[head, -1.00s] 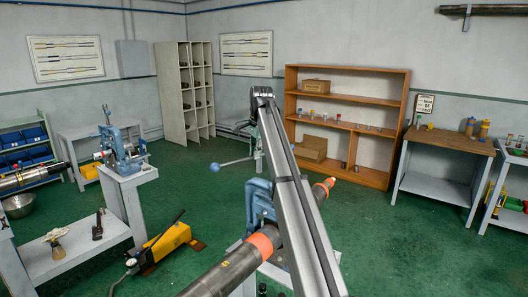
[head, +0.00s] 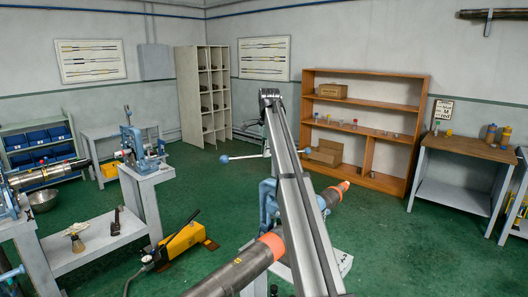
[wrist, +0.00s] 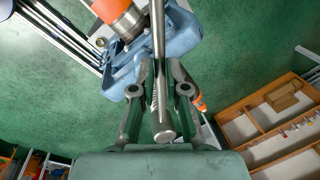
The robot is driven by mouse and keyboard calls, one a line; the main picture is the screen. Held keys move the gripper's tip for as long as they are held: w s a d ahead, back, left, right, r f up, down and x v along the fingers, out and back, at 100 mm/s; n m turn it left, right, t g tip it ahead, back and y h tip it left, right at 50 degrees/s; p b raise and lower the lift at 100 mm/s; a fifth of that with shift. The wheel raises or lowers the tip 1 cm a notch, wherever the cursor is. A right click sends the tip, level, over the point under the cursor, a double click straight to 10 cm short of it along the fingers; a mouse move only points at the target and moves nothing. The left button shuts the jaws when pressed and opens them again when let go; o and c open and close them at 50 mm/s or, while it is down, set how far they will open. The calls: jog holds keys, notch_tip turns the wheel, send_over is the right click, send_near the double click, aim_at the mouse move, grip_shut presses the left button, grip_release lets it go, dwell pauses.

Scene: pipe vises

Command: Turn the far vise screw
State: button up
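A blue vise (head: 268,195) stands in the middle of the head view, partly hidden by my arm. A grey pipe with orange bands (head: 240,265) runs through it. Its handle bar ends in a blue ball (head: 224,159) to the left. In the wrist view, the blue vise (wrist: 180,38) and an orange pipe band (wrist: 117,12) show at the top. My gripper (wrist: 160,65) has its fingers drawn close on both sides of a metal bar (wrist: 158,35), which appears held between them. The bar's round end (wrist: 163,134) points toward the palm. The gripper is hidden in the head view.
Another blue vise (head: 130,145) stands on a grey stand at left. A yellow pump (head: 178,240) sits on the floor. A wooden shelf (head: 307,100) and a workbench (head: 465,146) stand at the back right. Green floor is open right of the arm.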

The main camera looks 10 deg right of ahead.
jog(key=o, duration=0.4)
jog(key=shift+r, duration=0.1)
jog(key=r, duration=0.4)
jog(key=s+r, duration=0.1)
jog(key=r, duration=0.2)
jog(key=s+r, duration=0.1)
jog(key=r, duration=0.3)
jog(key=shift+s+d+r, duration=0.1)
jog(key=shift+r, duration=0.25)
